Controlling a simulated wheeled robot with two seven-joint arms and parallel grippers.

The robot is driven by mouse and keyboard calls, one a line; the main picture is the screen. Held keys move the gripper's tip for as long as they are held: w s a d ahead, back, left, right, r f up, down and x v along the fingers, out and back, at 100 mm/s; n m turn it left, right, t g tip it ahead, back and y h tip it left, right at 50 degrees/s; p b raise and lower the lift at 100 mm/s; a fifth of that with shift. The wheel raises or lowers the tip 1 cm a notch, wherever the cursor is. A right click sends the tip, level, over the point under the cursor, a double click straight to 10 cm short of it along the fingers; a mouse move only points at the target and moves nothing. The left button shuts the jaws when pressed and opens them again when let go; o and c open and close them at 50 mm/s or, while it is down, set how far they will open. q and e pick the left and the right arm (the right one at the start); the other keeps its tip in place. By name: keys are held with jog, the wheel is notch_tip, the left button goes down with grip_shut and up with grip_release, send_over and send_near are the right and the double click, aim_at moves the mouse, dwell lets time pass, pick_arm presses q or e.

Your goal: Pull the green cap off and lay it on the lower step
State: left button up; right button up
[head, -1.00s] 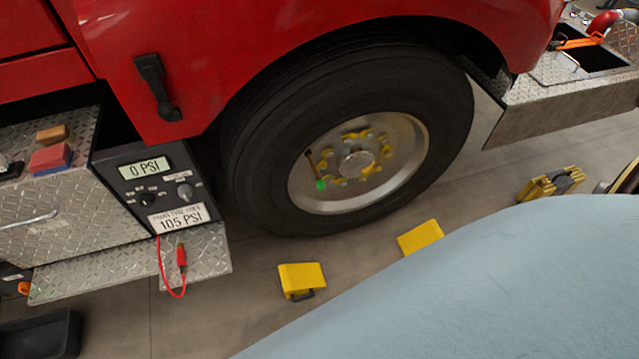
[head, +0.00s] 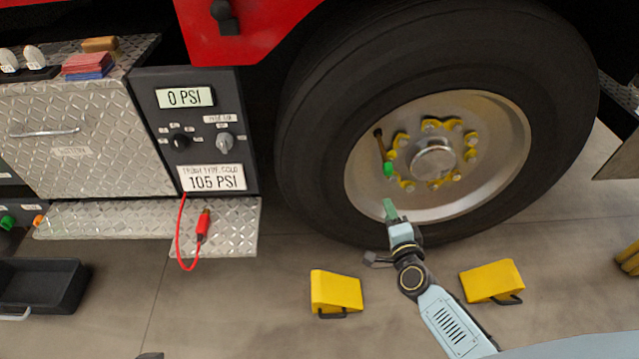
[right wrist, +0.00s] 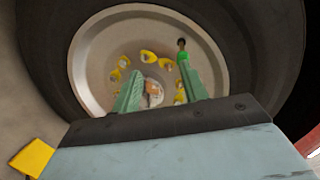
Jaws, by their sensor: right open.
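The green cap (head: 388,169) sits on the end of the dark valve stem inside the silver wheel rim, left of the hub. It also shows in the right wrist view (right wrist: 184,57), by the tip of the right-hand finger. My right gripper (head: 390,208) is open and empty, below the cap in the head view and apart from it. Its two green fingers (right wrist: 160,78) point at the wheel. The lower step (head: 110,220) is a diamond-plate ledge at the left, below the gauge panel. My left gripper is not in view.
A red hose with a red chuck (head: 203,225) hangs over the lower step's right end. The gauge panel (head: 198,130) reads 0 PSI. Yellow chocks (head: 336,291) (head: 492,281) lie on the floor before the black tire (head: 310,150). A black tray (head: 40,283) sits at lower left.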

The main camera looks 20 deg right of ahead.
aim_at(389, 174)
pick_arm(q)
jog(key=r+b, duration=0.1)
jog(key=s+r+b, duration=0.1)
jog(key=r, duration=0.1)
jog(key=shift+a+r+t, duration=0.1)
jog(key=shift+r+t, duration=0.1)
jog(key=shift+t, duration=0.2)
pick_arm(e)
jog(key=w+d+r+m+h, duration=0.1)
jog(key=m, duration=0.1)
jog(key=w+d+r+m+t, duration=0.1)
jog(key=r, duration=0.1)
jog(key=shift+m+h, duration=0.4)
jog(key=b+x, duration=0.2)
jog(key=x, duration=0.6)
jog(key=shift+w+a+b, duration=0.1)
jog(key=shift+w+b, duration=0.15)
jog(key=shift+b, duration=0.05)
jog(key=shift+w, duration=0.3)
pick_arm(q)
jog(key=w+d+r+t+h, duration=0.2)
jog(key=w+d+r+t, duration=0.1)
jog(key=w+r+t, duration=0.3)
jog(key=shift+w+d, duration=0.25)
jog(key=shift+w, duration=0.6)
